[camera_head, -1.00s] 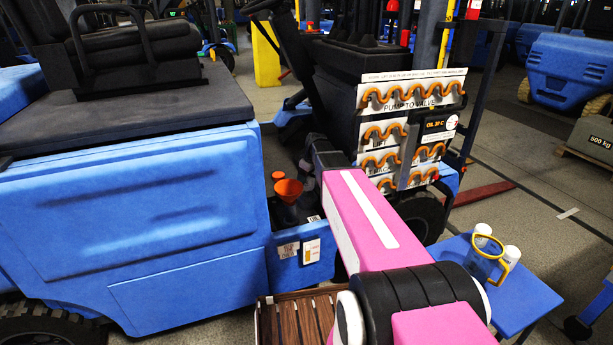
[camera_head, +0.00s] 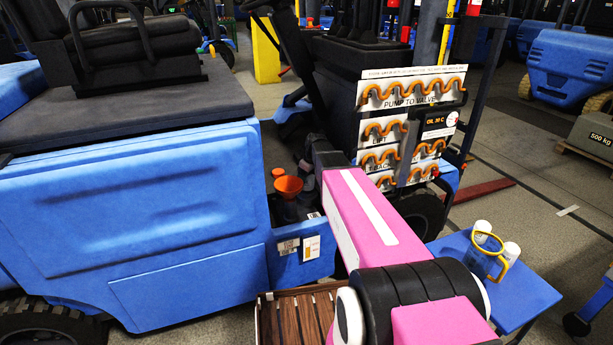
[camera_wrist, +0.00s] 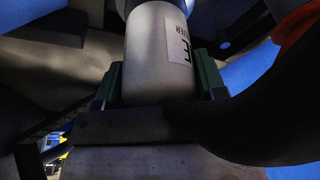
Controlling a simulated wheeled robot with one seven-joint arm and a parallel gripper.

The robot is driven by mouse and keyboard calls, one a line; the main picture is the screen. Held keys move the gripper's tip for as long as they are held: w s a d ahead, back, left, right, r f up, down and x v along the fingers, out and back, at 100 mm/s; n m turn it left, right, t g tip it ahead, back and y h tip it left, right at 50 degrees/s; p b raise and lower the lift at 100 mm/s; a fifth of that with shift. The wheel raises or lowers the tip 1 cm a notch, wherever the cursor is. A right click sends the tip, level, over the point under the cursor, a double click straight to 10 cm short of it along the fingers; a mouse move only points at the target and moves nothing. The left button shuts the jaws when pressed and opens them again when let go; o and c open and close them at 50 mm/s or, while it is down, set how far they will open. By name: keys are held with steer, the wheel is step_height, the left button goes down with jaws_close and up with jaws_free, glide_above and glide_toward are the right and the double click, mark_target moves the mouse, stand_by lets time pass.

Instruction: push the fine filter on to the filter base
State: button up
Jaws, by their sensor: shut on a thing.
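The fine filter appears to be the pale grey cylinder (camera_wrist: 158,50) in the wrist view, with a white label that ends in letters like "TER". My gripper (camera_wrist: 160,85) is shut on it, with a green finger pad on each side. The filter's far end reaches the top of the picture, where a dark bluish part shows beside it. I cannot tell whether that part is the filter base, or whether filter and base touch. In the head view my pink arm reaches into the bay of the blue truck, and gripper and filter are hidden there.
An orange funnel (camera_head: 287,187) stands in the bay close to my arm; its orange edge seems to show in the wrist view (camera_wrist: 292,24). A panel with orange hoses (camera_head: 410,92) stands behind. A blue table (camera_head: 527,292) at right holds white cylinders and a yellow-handled jug.

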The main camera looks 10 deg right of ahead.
steer(key=shift+f, duration=0.1)
stand_by(0.3)
steer(key=shift+f, duration=0.5)
steer(key=shift+f, duration=0.25)
stand_by(0.5)
steer(key=o, duration=1.2)
steer(key=shift+c, duration=0.2)
steer(key=shift+r, duration=0.1)
steer(key=shift+v, duration=5)
steer(key=shift+s, duration=0.1)
